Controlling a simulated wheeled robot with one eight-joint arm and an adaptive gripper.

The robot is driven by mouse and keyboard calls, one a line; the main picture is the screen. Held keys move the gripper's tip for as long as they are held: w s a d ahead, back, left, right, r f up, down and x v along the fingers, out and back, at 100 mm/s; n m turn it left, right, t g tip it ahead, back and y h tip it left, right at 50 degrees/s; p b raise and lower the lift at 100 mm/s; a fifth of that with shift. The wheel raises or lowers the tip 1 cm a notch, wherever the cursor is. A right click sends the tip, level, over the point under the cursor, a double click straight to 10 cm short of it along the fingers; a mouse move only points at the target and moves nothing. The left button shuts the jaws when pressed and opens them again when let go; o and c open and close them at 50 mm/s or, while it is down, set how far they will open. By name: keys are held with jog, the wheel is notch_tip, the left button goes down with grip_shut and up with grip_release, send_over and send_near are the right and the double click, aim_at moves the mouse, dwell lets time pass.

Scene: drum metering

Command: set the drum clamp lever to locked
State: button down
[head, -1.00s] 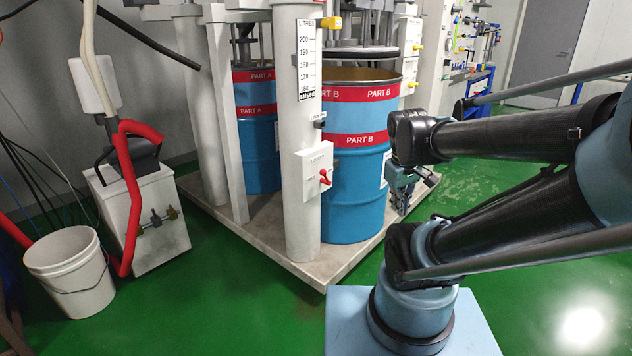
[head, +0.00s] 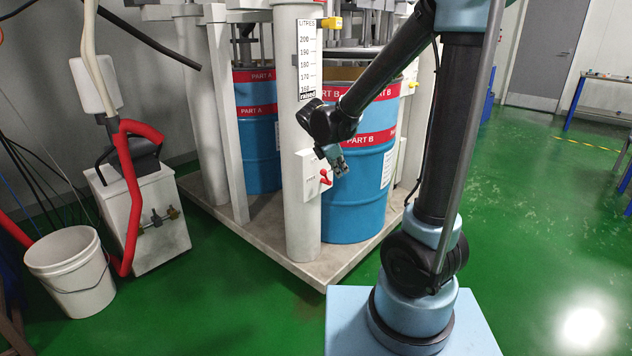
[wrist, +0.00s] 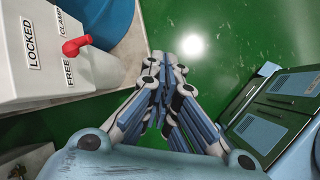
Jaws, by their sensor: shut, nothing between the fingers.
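The drum clamp lever (head: 325,177) is a small red handle on a white box (head: 309,184) on the front column. In the wrist view the red lever (wrist: 76,47) sits beside the FREE label (wrist: 68,73), its knob pointing away from the LOCKED label (wrist: 33,40); its exact setting is hard to tell. My gripper (head: 341,171) is close to the lever's right in the head view, in front of the Part B drum (head: 360,200). In the wrist view my gripper (wrist: 182,62) is shut and empty, right of the lever and apart from it.
The column with the litre scale (head: 307,60) rises above the box. The Part A drum (head: 257,130) stands behind to the left. A white bucket (head: 70,270) and a white unit with a red hose (head: 130,190) stand at left. Green floor is clear at right.

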jog(key=w+a+f+n+t, duration=0.1)
jog(key=w+a+f+n, duration=0.1)
jog(key=a+n, duration=0.35)
jog(key=w+a+f+n+t, duration=0.1)
jog(key=w+a+f+n, duration=0.15)
jog(key=a, duration=0.55)
jog(key=w+d+f, duration=0.4)
jog(key=w+f, duration=0.2)
jog(key=w, duration=0.2)
jog(key=shift+w+d+f+h, duration=0.2)
jog(key=shift+w+d+h, duration=0.1)
jog(key=shift+d, duration=0.1)
jog(key=shift+a+r, duration=0.1)
jog(key=shift+a, duration=0.1)
